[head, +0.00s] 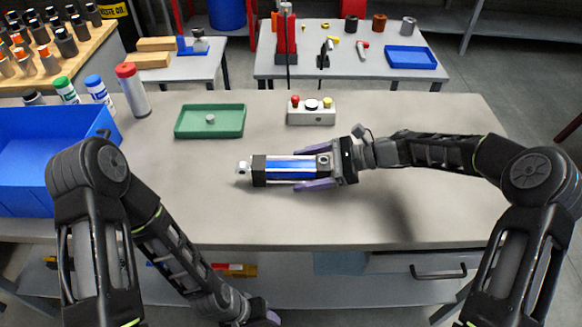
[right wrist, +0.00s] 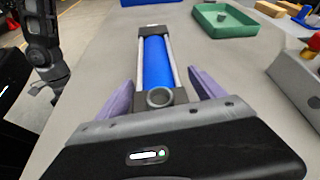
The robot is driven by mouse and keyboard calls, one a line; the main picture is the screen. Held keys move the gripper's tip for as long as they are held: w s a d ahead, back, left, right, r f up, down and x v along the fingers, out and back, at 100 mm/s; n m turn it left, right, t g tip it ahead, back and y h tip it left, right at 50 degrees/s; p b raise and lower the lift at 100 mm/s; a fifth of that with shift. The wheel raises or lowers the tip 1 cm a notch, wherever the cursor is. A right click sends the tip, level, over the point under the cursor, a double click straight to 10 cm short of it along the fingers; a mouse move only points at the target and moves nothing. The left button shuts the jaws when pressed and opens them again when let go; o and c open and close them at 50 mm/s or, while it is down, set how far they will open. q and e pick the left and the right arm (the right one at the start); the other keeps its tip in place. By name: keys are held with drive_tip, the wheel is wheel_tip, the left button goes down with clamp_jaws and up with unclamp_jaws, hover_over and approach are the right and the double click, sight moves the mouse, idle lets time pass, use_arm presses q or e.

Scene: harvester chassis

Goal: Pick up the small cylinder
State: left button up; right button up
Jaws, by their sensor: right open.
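The small cylinder (head: 290,169), with a blue barrel, dark square end caps and silver rods, lies on its side on the grey workbench (head: 400,215). My right gripper (head: 300,170) reaches in from the right, with its purple fingers apart on either side of the cylinder's right end. In the right wrist view the cylinder (right wrist: 157,65) lies lengthwise between the open fingers (right wrist: 162,88), with gaps visible at both sides. My left gripper (head: 265,318) is low at the bottom edge, mostly cut off, in front of the bench; its jaws cannot be made out.
A green tray (head: 210,133) with a small grey part stands behind the cylinder. A control box (head: 311,116) with coloured buttons is behind the right gripper. A blue bin (head: 25,165) and several bottles occupy the left. The bench's front middle is clear.

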drive_tip(key=shift+c, duration=0.6)
clamp_jaws()
idle(0.7)
drive_tip(key=shift+a+r, duration=0.1)
drive_tip(key=shift+r, duration=0.05)
